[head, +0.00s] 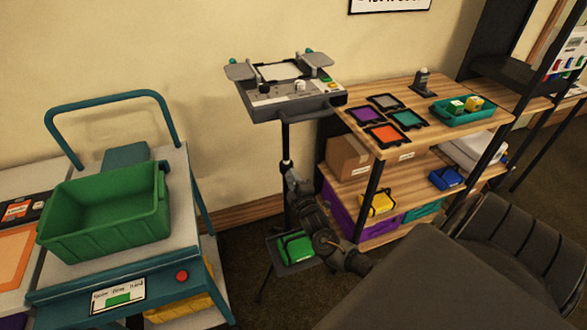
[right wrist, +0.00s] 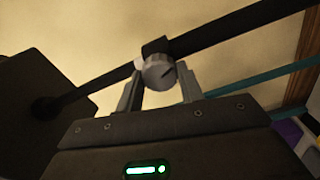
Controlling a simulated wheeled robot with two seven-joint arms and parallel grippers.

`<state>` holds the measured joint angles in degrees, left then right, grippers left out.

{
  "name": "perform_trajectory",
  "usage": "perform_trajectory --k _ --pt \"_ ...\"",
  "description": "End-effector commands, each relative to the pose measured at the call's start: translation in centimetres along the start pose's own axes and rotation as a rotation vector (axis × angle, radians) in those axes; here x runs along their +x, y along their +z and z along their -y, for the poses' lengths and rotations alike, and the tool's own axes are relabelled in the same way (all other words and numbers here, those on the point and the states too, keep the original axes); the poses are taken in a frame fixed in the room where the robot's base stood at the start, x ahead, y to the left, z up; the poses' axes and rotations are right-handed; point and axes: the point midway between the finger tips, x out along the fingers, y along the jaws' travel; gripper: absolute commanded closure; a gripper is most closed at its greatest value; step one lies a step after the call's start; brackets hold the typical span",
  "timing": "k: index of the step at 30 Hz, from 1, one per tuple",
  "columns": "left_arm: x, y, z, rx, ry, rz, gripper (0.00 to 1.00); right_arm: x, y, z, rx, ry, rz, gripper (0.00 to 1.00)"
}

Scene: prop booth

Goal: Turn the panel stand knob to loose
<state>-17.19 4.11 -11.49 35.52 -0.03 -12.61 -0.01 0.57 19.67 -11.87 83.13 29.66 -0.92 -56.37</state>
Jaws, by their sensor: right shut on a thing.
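The panel stand is a dark pole (head: 287,140) carrying a grey panel (head: 285,98) at its top, with a tray-like clamp on it. The stand's knob (right wrist: 158,72) is a round grey dial with a dark pointer line, on a dark collar of the pole. My right gripper (right wrist: 160,88) is at the knob, one finger on each side, shut on it. In the head view my right gripper (head: 291,176) reaches the pole below the panel and hides most of the knob. My left gripper is not in view.
A wooden shelf (head: 400,125) with coloured frames and boxes stands right of the pole. A teal trolley with a green bin (head: 105,210) stands at the left. A small low stand with a green item (head: 294,248) is below my right gripper.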

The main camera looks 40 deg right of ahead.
Motion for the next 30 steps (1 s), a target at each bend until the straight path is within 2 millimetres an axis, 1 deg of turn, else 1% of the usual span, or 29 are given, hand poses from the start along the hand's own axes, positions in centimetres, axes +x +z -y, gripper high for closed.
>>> perform_trajectory --k 1,3,9,15,21,30 --pt "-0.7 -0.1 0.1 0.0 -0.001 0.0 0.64 0.0 -0.1 -0.3 -0.04 -0.001 -0.001 0.85" --pt "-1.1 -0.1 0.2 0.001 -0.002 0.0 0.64 0.0 -0.1 -0.3 -0.099 -0.002 -0.001 0.85" --pt "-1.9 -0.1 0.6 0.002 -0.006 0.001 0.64 0.0 -0.1 -0.1 -0.24 -0.001 -0.001 0.85" --pt "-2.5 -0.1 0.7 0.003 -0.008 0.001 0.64 0.0 -0.1 -0.1 -0.336 0.0 -0.001 0.85" --pt "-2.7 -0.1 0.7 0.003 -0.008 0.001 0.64 0.0 -0.1 0.1 -0.386 -0.001 -0.002 0.85" --pt "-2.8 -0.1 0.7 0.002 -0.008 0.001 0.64 0.0 0.0 0.2 -0.403 -0.001 -0.002 0.85"
